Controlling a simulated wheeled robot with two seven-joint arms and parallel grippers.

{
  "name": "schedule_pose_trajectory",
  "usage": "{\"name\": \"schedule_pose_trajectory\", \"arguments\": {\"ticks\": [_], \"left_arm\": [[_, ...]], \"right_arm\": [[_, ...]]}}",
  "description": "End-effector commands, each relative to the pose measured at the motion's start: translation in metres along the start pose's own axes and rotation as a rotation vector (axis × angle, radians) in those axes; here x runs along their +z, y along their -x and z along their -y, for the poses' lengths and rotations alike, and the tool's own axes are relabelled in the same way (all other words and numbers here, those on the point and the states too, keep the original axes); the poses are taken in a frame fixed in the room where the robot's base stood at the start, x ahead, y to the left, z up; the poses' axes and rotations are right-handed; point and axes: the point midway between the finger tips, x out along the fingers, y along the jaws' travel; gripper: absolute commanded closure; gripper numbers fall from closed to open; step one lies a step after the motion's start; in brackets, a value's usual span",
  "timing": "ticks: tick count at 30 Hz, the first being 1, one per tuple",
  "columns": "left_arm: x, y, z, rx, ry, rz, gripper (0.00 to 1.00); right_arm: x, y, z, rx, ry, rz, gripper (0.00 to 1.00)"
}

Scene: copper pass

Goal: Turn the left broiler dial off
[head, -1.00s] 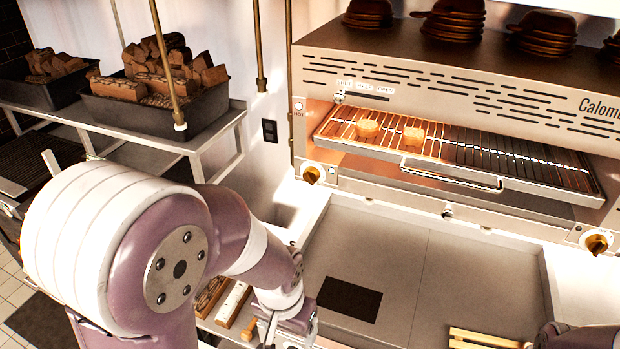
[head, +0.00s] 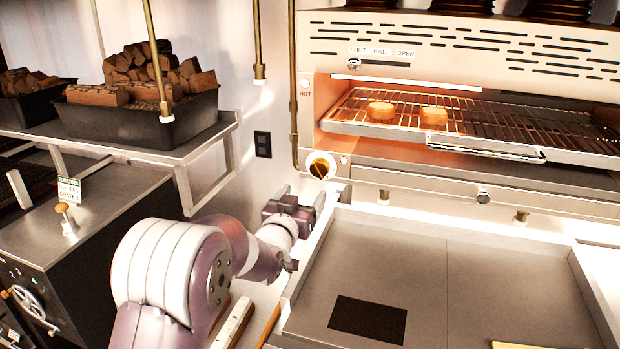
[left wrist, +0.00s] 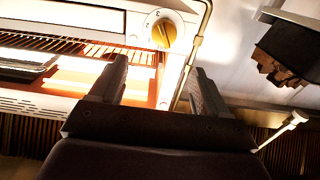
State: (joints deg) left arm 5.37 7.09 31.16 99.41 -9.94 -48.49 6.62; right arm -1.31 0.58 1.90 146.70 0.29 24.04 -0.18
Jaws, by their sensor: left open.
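The left broiler dial (head: 320,167) is a brass knob on a white round plate at the broiler's lower left corner. In the left wrist view the dial (left wrist: 164,33) shows numbers around it, ahead of the fingertips and roughly between their lines. My left gripper (head: 308,197) is just below and left of the dial, open and apart from it. Its two dark fingers also show in the left wrist view (left wrist: 158,75), with nothing between them. The broiler (head: 470,70) glows inside, with two toasted pieces (head: 381,110) on its rack. My right gripper is not in view.
A brass pipe (head: 294,110) runs down the wall close beside the dial's left. A steel counter tray (head: 400,260) with a dark square lies below the broiler. A shelf (head: 130,145) with bins of firewood stands at left.

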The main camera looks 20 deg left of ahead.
Motion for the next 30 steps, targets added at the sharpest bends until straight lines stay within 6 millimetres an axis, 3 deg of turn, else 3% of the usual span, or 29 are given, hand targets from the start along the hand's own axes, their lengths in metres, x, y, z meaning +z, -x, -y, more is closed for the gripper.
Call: {"name": "schedule_pose_trajectory", "arguments": {"ticks": [6,12,18,26,30], "left_arm": [[-0.004,-0.053,0.0,0.0,0.001,0.007,0.24],[-0.002,-0.098,0.0,-0.001,0.001,0.007,0.24],[0.001,-0.116,0.0,-0.001,0.001,0.007,0.24],[0.003,-0.117,0.001,-0.002,0.001,0.007,0.24],[0.002,-0.117,0.001,-0.002,0.001,0.007,0.66]], "right_arm": [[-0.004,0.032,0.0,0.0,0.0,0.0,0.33],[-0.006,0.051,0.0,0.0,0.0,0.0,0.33],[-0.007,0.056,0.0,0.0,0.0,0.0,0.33],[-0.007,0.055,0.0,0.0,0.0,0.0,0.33],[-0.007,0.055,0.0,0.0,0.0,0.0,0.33]]}}
